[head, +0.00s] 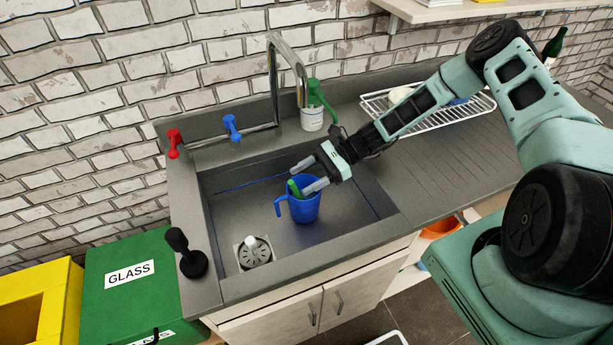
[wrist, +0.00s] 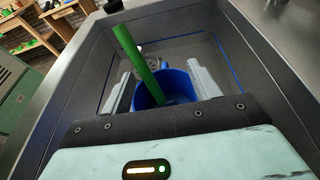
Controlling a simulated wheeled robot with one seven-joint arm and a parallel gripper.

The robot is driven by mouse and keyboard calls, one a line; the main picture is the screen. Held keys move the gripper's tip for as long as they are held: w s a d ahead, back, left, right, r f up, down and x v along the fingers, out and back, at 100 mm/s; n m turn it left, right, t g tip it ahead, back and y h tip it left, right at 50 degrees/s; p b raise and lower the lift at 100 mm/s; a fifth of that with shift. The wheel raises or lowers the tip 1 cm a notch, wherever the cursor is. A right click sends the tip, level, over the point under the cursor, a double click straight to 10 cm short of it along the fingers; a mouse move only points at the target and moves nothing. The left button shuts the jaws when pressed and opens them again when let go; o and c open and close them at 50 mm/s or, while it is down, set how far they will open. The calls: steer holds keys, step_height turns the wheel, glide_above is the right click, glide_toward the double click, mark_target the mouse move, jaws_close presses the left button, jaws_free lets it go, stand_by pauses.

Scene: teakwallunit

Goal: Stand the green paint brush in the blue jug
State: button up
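The blue jug (head: 305,210) stands in the sink basin, its handle to the left; it also shows in the wrist view (wrist: 180,84). The green paint brush (wrist: 138,60) leans in the jug, its handle rising past the rim and its lower end inside. The brush's green end shows at the jug's mouth in the head view (head: 293,187). My gripper (head: 302,179) is just above the jug, its fingers apart. In the wrist view the fingers (wrist: 162,88) lie either side of the brush, with gaps visible; the brush's bottom is hidden.
The sink (head: 222,210) has a raised rim, and a tall tap (head: 272,75) arches behind the jug. A white bottle with a green top (head: 312,118) stands behind. A drain (head: 254,252) lies front left. A dish rack (head: 440,118) is at right.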

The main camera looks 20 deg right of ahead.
steer(key=s+b+v, duration=0.1)
steer(key=b+v, duration=0.4)
steer(key=v, duration=1.2)
steer(key=s+a+r+n+t+h, duration=0.2)
steer(key=s+a+r+n+h, duration=0.1)
steer(key=s+r+n+h, duration=0.5)
steer(key=s+a+r+n+t+h, duration=0.1)
steer(key=s+a+r+n+h, duration=0.1)
steer(key=s+r+n+h, duration=0.45)
steer(key=s+a+r+n+g, duration=0.1)
steer(key=s+a+n, duration=0.4)
steer(key=a, duration=0.4)
steer(key=s+a+r+n+g, duration=0.1)
steer(key=s+a+n, duration=0.5)
steer(key=a, duration=0.3)
steer(key=shift+s+a+r, duration=0.15)
steer(key=shift+s+r, duration=0.2)
steer(key=shift+s, duration=0.35)
steer(key=shift+y, duration=0.25)
